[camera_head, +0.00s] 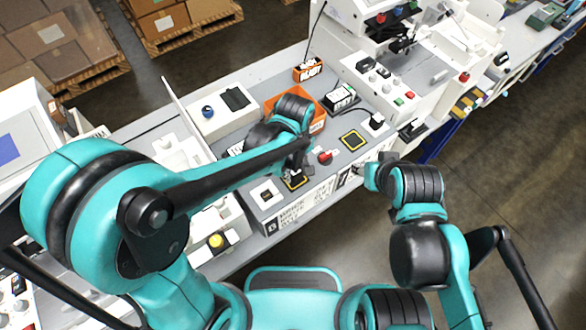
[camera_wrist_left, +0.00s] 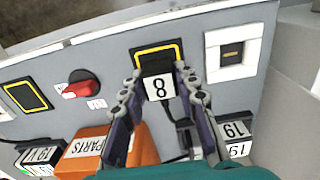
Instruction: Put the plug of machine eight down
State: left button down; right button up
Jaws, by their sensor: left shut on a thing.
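The plug of machine eight (camera_wrist_left: 158,87) is a black block with a white label reading 8. In the left wrist view it sits between the fingers of my left gripper (camera_wrist_left: 160,80), which is shut on it. The plug is over a dark square with a yellow outline (camera_wrist_left: 146,54) on the grey bench top; I cannot tell whether it touches it. In the head view my left gripper (camera_head: 297,172) is at the bench's front edge and mostly hides the plug. My right arm's end (camera_head: 371,176) is by the bench front; its fingers are not clear.
A white socket plate (camera_wrist_left: 231,52) is right of the square. A red switch (camera_wrist_left: 82,89) and a second yellow-outlined square (camera_head: 353,141) lie on the other side.

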aim_at(294, 169)
pick_arm(q)
jog(key=shift+f, duration=0.15)
jog(key=c, duration=1.1)
grip_release()
jog(key=shift+w+a, duration=0.1)
jog(key=shift+c, duration=0.2)
notch_tip(294, 169, up, 12)
jog(key=p, duration=0.3)
